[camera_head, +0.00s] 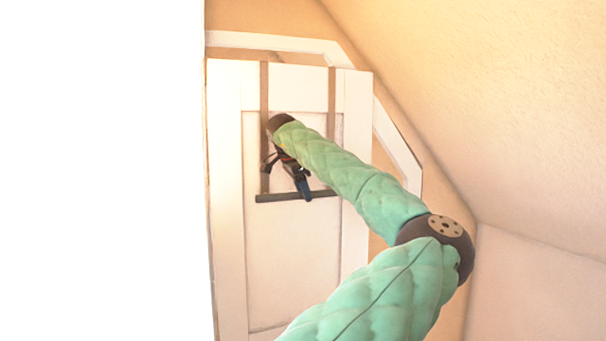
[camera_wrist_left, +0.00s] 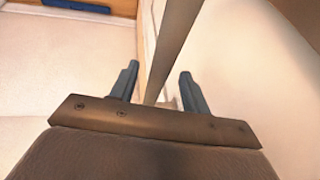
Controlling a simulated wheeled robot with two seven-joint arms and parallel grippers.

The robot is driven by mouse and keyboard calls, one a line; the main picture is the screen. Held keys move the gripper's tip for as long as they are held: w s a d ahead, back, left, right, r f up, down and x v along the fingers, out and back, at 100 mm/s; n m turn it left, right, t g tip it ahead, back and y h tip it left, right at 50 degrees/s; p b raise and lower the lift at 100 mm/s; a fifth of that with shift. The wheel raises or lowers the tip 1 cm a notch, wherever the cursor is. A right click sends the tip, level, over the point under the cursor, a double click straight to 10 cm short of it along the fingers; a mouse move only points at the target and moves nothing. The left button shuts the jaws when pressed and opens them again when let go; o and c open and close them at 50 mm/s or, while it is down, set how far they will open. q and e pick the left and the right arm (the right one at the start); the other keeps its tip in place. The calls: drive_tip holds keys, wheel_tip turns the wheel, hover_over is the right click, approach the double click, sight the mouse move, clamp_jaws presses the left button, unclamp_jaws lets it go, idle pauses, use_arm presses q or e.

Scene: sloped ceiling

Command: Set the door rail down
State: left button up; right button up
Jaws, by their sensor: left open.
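The door rail hangs over the top of a white door (camera_head: 292,255). It has two brown straps and a dark crossbar (camera_head: 268,198). In the head view my left gripper (camera_head: 302,186) is in front of the door, just by the crossbar and between the two straps. My arm and wrist hide part of the rail. In the left wrist view my left gripper (camera_wrist_left: 158,80) has its two fingers apart. A long brown strap (camera_wrist_left: 177,40) runs between the fingers in the picture; whether it touches them I cannot tell. My right gripper is in no view.
A sloped ceiling (camera_head: 490,90) comes down on the right of the door. A white angled door frame (camera_head: 398,145) stands behind the door. A blank white area fills the left of the head view. A blue object (camera_wrist_left: 78,5) shows at the top left of the wrist view.

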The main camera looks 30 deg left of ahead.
use_arm(q)
drive_tip(key=shift+d, duration=0.1)
clamp_jaws()
drive_tip(key=shift+w, duration=0.1)
